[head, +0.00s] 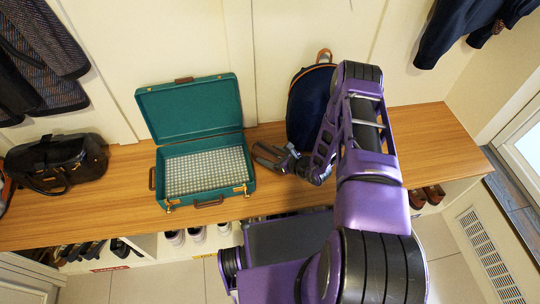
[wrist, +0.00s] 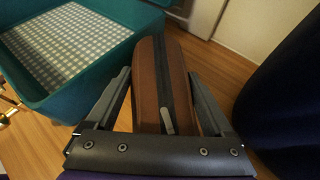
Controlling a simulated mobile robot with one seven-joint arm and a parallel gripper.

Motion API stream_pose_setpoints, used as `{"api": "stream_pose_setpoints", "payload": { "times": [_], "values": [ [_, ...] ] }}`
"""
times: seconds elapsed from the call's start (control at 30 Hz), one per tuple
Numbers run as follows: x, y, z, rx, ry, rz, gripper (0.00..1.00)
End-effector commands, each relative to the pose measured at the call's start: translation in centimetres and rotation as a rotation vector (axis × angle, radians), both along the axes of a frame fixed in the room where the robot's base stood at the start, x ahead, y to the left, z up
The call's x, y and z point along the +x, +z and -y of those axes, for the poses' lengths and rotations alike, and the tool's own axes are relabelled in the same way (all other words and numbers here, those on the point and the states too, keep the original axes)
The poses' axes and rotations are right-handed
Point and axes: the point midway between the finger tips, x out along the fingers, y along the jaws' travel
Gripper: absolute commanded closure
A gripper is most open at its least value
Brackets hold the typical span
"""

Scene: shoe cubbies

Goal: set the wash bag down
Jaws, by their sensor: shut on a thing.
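The wash bag (wrist: 150,85) is brown with a dark zip strip and a grey pull along its top. In the wrist view my gripper (wrist: 163,82) is shut on it, with one finger along each side. In the head view my gripper (head: 272,158) is over the wooden bench (head: 415,130), just right of the open green suitcase (head: 200,96).
The suitcase, with a checked lining, also shows close on the left in the wrist view (wrist: 108,104). A dark blue backpack (head: 303,105) stands right of my gripper. A black handbag (head: 60,163) sits at the far left. The bench's right end is clear.

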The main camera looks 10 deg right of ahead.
Motion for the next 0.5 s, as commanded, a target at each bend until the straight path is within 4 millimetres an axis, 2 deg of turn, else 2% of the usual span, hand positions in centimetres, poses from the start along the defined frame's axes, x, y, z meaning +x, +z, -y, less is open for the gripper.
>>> {"api": "stream_pose_setpoints", "payload": {
  "times": [0.27,0.3,0.37,0.5],
  "values": [
    [0.03,-0.15,0.01,0.001,-0.001,0.001,0.86],
    [0.01,-0.15,0.01,0.001,0.0,-0.001,0.08],
    [0.01,-0.13,0.01,0.0,0.0,0.0,0.0],
    [0.01,-0.13,0.01,0.0,0.0,0.0,0.0]
  ]
}}
